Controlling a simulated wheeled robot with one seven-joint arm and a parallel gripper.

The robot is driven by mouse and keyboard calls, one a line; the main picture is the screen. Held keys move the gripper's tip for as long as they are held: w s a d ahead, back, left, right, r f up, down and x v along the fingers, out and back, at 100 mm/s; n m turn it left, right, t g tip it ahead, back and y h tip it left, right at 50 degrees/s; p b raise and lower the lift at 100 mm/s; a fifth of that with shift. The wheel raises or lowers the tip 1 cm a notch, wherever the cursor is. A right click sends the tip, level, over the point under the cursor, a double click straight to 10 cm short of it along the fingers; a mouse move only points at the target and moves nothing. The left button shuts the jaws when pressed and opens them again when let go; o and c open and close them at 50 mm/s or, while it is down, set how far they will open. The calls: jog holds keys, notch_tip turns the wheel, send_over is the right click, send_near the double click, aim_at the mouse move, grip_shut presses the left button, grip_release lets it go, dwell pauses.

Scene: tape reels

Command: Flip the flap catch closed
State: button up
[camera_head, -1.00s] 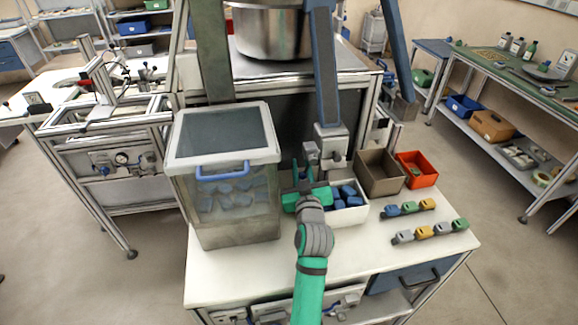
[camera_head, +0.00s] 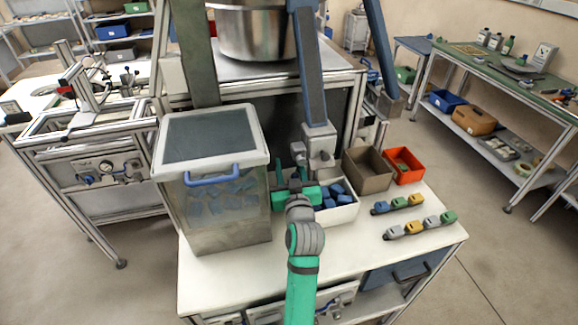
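The large translucent bin (camera_head: 228,215) stands on the white bench top, with a dark-panelled lid (camera_head: 208,134). A blue bail-shaped piece (camera_head: 211,181) is on its front, just under the lid edge; I cannot tell whether this is the flap catch. A small grey fitting (camera_head: 318,145) sits at the foot of the dark blue upright, behind my gripper. My green gripper (camera_head: 292,174) is right of the bin and left of the white box, pointing away from me. Its two fingers look spread apart with nothing seen between them. The fingertips partly merge with the dark background.
A white box (camera_head: 345,214) of blue parts, a brown box (camera_head: 367,176) and an orange box (camera_head: 405,166) stand right of my gripper. Two rows of small coloured clips (camera_head: 420,225) lie at the right. A steel pot (camera_head: 255,35) stands behind.

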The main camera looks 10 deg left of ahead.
jog(key=shift+s+f, duration=0.1)
jog(key=shift+s, duration=0.05)
jog(key=v, duration=1)
jog(key=shift+s+r, duration=0.2)
jog(key=shift+s, duration=0.1)
jog(key=shift+d, duration=0.15)
